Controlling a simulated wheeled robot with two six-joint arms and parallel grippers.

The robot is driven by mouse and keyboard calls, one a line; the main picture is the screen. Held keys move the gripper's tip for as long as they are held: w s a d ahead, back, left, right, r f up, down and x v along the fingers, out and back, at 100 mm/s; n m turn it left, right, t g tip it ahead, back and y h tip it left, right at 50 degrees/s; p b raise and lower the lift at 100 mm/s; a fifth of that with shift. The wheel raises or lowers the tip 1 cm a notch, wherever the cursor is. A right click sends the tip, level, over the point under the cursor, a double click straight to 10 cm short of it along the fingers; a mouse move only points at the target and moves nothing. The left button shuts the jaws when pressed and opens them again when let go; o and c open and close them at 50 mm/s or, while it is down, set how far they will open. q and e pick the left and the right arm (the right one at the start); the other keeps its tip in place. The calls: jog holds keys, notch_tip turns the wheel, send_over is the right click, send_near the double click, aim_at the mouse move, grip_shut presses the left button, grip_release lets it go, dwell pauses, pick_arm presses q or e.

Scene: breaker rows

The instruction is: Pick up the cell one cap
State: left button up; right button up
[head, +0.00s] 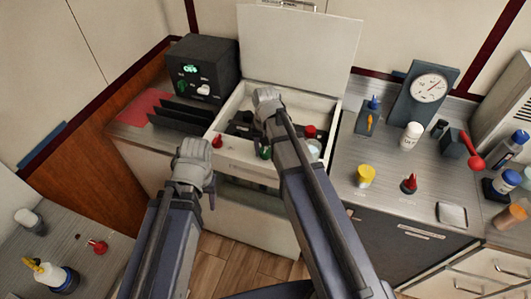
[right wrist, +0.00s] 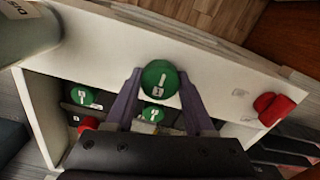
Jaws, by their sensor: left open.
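Green caps show in the right wrist view: a large near one (right wrist: 160,78), one at the left (right wrist: 84,96) and one lower in the middle (right wrist: 153,112). My right gripper (right wrist: 160,74) has a finger against each side of the near cap, which looks gripped by the white box's front wall. This cap also shows in the head view (head: 265,153), partly behind my right arm. My left gripper (head: 210,198) is open and empty before the box.
The open white box (head: 238,158) has a raised lid (head: 300,48). A red cap (head: 217,141) is at its front left, and a pale jar (head: 313,149) at its right. A black device (head: 203,68) stands left. A yellow cup (head: 365,176) and red-tipped item (head: 409,184) stand right.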

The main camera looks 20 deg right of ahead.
aim_at(266, 150)
grip_shut()
jog(key=shift+r, duration=0.1)
notch_tip(266, 150, up, 10)
jog(key=p, duration=1)
